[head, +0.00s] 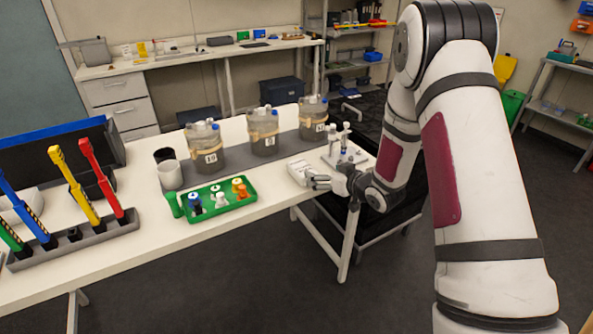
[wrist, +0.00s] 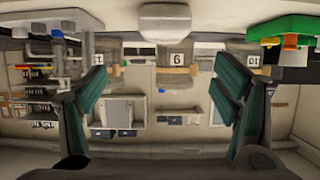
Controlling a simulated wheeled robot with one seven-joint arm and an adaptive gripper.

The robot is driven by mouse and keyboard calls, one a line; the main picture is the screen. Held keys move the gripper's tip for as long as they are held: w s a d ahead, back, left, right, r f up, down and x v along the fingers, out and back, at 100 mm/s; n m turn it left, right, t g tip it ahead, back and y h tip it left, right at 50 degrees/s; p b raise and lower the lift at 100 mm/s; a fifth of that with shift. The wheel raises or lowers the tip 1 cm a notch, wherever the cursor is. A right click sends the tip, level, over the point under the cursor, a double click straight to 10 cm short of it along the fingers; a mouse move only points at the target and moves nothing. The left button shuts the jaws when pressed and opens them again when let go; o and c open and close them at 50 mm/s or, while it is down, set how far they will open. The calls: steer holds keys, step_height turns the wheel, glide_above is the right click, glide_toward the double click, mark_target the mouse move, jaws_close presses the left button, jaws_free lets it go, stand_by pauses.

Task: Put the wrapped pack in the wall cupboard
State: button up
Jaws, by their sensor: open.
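The white wrapped pack (head: 299,170) lies on the white table near its right front edge. My gripper (head: 322,183) is low at the table edge, just right of the pack. In the wrist view, which is upside down, the pack (wrist: 175,23) shows at top centre, beyond the fingertips. My gripper (wrist: 160,82) is open there, with two green-padded fingers wide apart and nothing between them. A pale box-shaped unit (wrist: 118,109) on the far wall may be the wall cupboard; I cannot tell whether it is open. I cannot make it out in the head view.
Several numbered grey vessels (head: 207,147) stand on a grey strip behind the pack. A green tray (head: 218,200) with coloured caps is to its left. A small stand with vials (head: 343,152) is just behind my gripper. The floor in front is clear.

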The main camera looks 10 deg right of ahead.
mark_target(303, 167)
steer(key=x, duration=0.8)
steer(key=shift+a+f+x, duration=0.1)
steer(key=shift+a+x, duration=0.05)
steer(key=shift+x, duration=1.25)
steer(key=shift+a+f+x, duration=0.1)
steer(key=shift+f+x, duration=0.05)
steer(key=shift+x, duration=1.2)
steer(key=shift+s, duration=0.2)
steer(key=c, duration=1.4)
steer(key=shift+r, duration=0.2)
